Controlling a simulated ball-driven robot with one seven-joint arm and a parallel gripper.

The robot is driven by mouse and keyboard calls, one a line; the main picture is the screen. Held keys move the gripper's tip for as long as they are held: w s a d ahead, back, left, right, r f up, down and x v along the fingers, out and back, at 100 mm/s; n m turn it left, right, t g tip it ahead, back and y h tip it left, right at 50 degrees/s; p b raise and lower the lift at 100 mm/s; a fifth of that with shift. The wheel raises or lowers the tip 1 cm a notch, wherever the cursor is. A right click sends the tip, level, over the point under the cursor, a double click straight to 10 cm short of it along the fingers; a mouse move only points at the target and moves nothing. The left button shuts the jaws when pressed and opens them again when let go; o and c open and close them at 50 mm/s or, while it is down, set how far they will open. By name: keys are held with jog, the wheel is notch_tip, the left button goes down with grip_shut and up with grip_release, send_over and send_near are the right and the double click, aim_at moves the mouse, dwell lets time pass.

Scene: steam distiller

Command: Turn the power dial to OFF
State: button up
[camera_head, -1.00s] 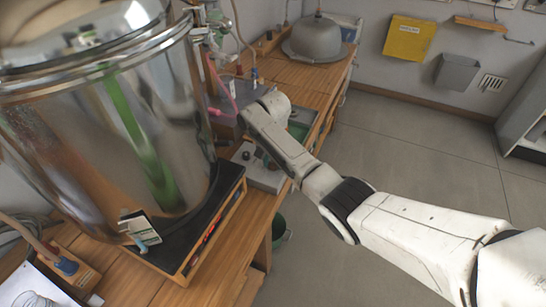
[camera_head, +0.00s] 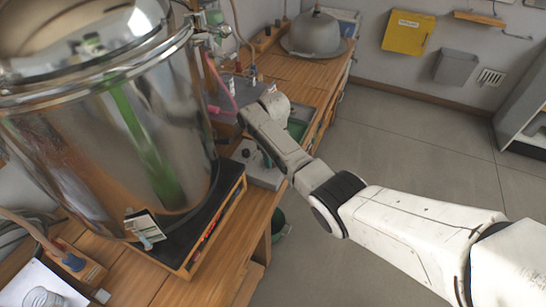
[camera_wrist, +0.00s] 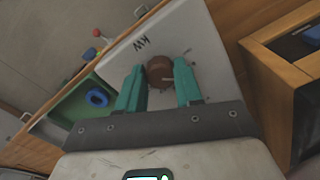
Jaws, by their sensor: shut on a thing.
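The power dial (camera_wrist: 160,70) is a round brown knob with a light pointer line. It sits on a pale control box (camera_wrist: 200,38) with "KW" lettering in the wrist view. My gripper (camera_wrist: 158,78) has its teal fingers on either side of the dial and is shut on it. In the head view the control box (camera_head: 262,177) stands on the bench beside the large steel vessel (camera_head: 130,130). My arm hides the dial and most of the gripper there. The dial's OFF mark cannot be made out.
The vessel stands on a black-topped wooden platform (camera_head: 205,225) close to the control box. A green tray (camera_wrist: 85,100) with a blue ring (camera_wrist: 97,97) lies on the box's other side. A grey domed lid (camera_head: 315,38) sits at the bench's far end.

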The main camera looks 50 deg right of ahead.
jog(key=n, duration=0.3)
jog(key=shift+n, duration=0.3)
jog(key=shift+d+n, duration=0.15)
jog(key=shift+n, duration=1.75)
jog(key=o, duration=1)
jog(key=shift+o, duration=0.2)
notch_tip(320, 180, up, 11)
jog(key=shift+f, duration=0.1)
